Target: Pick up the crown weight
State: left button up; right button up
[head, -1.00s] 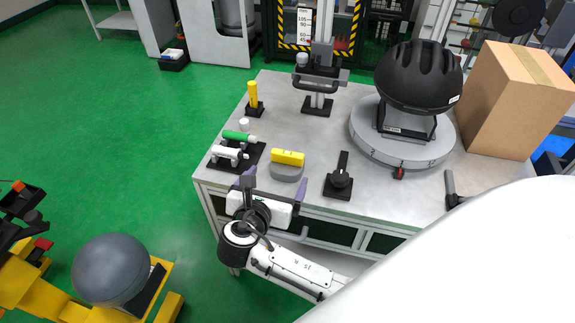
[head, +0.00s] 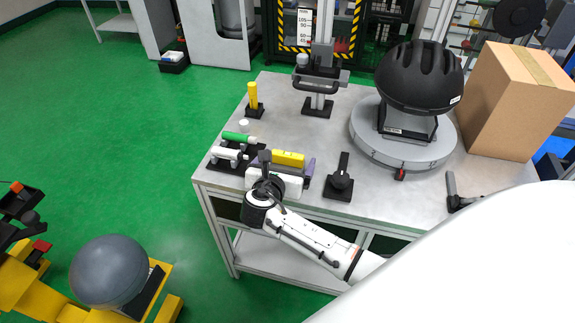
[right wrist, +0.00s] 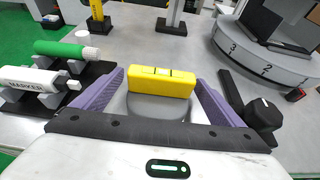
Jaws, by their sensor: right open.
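A yellow block (head: 288,158) sits on a grey rounded base on the table (head: 265,100); it looks like the crown weight, though no label confirms this. In the right wrist view the yellow block (right wrist: 161,81) lies just ahead, with its grey base (right wrist: 158,107) below it. My right gripper (head: 287,170) is open, its purple fingers on the left and right of the piece. Gaps show between the fingers and the yellow block. In the head view the gripper hides most of the grey base. My left gripper is not in view.
On the left are a green marker (head: 237,137) and a white marker (head: 227,153) on a black holder. A black lever (head: 340,182) stands close on the right. Behind are a black helmet (head: 420,78) on a round turntable (head: 370,140) and a cardboard box (head: 510,105).

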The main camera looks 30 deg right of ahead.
aim_at(287, 154)
jog(key=c, duration=1.8)
jog(key=shift+w+r, duration=0.1)
jog(key=shift+r, duration=0.1)
jog(key=shift+c, duration=0.6)
notch_tip(287, 154, up, 10)
jog(key=shift+r+p, duration=0.1)
jog(key=shift+p, duration=0.85)
jog(key=s+a+r+n+t+y, duration=0.1)
jog(key=s+a+r+n, duration=0.1)
jog(key=s+a+r, duration=0.3)
jog(key=s+a+r+n+t+y, duration=0.2)
jog(key=s+a+r, duration=0.4)
jog(key=s, duration=0.5)
jog(key=shift+s+a+y, duration=0.25)
jog(key=shift+a+y, duration=0.05)
jog(key=shift+a, duration=0.6)
